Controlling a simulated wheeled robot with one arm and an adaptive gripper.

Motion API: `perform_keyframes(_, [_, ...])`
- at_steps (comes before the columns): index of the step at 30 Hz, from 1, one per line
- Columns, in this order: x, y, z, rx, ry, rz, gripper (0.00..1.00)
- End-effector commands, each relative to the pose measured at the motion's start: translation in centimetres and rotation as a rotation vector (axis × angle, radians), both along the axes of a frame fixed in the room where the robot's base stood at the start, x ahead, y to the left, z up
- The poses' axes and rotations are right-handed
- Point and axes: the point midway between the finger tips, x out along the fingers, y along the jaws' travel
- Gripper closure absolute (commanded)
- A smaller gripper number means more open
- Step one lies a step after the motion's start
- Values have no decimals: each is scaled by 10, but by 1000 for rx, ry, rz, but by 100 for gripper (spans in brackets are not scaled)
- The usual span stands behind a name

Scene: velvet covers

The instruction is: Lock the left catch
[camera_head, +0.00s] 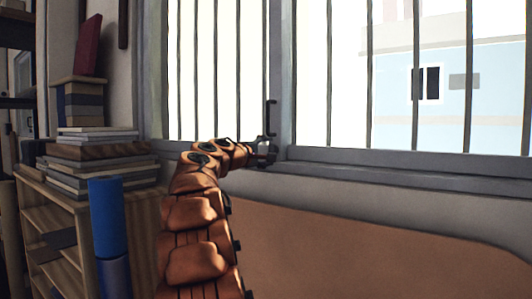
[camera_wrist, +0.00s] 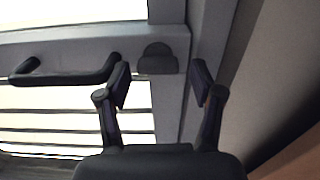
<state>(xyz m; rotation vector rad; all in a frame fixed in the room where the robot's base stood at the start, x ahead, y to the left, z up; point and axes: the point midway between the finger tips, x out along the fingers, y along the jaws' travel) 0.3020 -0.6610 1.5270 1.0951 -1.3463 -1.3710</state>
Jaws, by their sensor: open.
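The window frame (camera_head: 284,60) has a grey upright post with a dark bracket-shaped handle (camera_head: 271,115) on it. The handle also shows at the left in the wrist view (camera_wrist: 65,77). A small dark rounded piece (camera_wrist: 158,59), which looks like the catch, sits on the frame beside the handle's end. My gripper (camera_wrist: 161,76) is open, and its two fingers frame the lower side of this piece with space on both sides. I cannot tell how deep the fingers reach. In the head view my gripper (camera_head: 268,153) is at the post's foot, just below the handle, and largely hides the catch there.
The window sill (camera_head: 400,176) runs right from the post, above a brown panel (camera_head: 370,240). Vertical bars (camera_head: 329,80) cross the panes. At the left, a wooden shelf (camera_head: 40,190) bears stacked books (camera_head: 95,150), with a blue cylinder (camera_head: 108,220) beside it.

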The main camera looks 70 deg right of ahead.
Motion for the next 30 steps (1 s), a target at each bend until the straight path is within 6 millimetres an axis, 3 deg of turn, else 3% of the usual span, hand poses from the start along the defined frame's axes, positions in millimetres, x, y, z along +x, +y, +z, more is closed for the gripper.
perform_keyframes(11, [2, 6, 2, -3, 2, 1, 31])
perform_keyframes(30, [15, 71, 2, -3, 0, 1, 31])
